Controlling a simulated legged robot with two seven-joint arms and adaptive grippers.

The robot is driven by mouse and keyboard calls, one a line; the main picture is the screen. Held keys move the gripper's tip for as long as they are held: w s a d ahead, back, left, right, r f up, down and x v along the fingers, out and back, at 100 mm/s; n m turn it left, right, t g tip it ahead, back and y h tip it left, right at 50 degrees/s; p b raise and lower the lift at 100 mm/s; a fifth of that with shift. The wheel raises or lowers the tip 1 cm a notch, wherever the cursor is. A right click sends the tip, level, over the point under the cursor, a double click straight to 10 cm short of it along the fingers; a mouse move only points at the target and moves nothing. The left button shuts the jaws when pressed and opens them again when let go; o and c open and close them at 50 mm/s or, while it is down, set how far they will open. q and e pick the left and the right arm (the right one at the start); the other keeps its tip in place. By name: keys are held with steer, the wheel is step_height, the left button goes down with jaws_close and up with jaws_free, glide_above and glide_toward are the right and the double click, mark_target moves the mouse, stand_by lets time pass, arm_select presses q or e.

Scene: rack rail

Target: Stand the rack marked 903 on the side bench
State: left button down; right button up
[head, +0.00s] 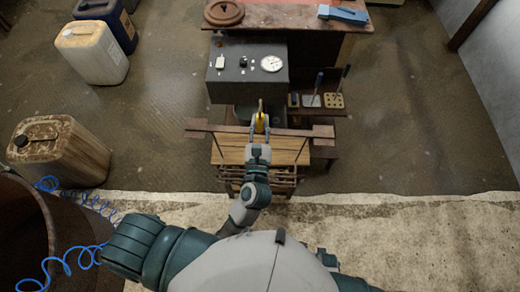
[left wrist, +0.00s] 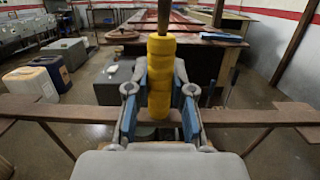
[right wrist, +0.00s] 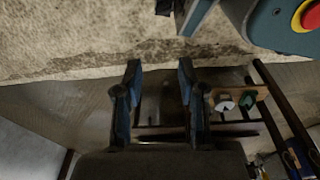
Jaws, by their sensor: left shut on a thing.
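My left gripper (head: 260,122) is shut on a yellow ribbed grip (left wrist: 161,75) on an upright stem. The grip rises from the middle of a long brown bar with wider flat ends (head: 200,126), which looks like the rack. Thin legs slant down from the bar in the left wrist view (left wrist: 55,140). In the head view the bar lies across a slatted wooden top (head: 262,152); I cannot tell whether it touches. No 903 marking is readable. My right gripper (right wrist: 160,72) is open and empty in the right wrist view, and out of the head view.
A dark grey box with a dial (head: 245,72) stands just beyond the bar. Right of it, a small shelf holds a tool block (head: 333,101). A rear bench (head: 290,18) carries a blue tool. Canisters (head: 92,52) and a rusty drum (head: 40,225) stand left. Floor at right is clear.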

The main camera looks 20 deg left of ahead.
arm_select(q)
steer(key=shift+s+d+f+n+y+b, duration=0.1)
steer(key=shift+s+d+n+y+b, duration=0.2)
steer(key=shift+s+b, duration=0.15)
steer(key=shift+w, duration=0.1)
steer(key=w+a+f, duration=0.2)
steer(key=w+a, duration=0.1)
steer(key=w, duration=0.4)
steer(key=w+a+f, duration=0.3)
steer(key=w+a, duration=0.1)
steer(key=w, duration=0.2)
steer(key=shift+w, duration=0.4)
arm_select(e)
steer(key=w+r, duration=0.2)
steer(key=shift+w+r, duration=0.1)
steer(key=shift+r, duration=0.3)
arm_select(q)
steer(key=shift+a+r, duration=0.1)
steer(key=c, duration=1)
jaws_free()
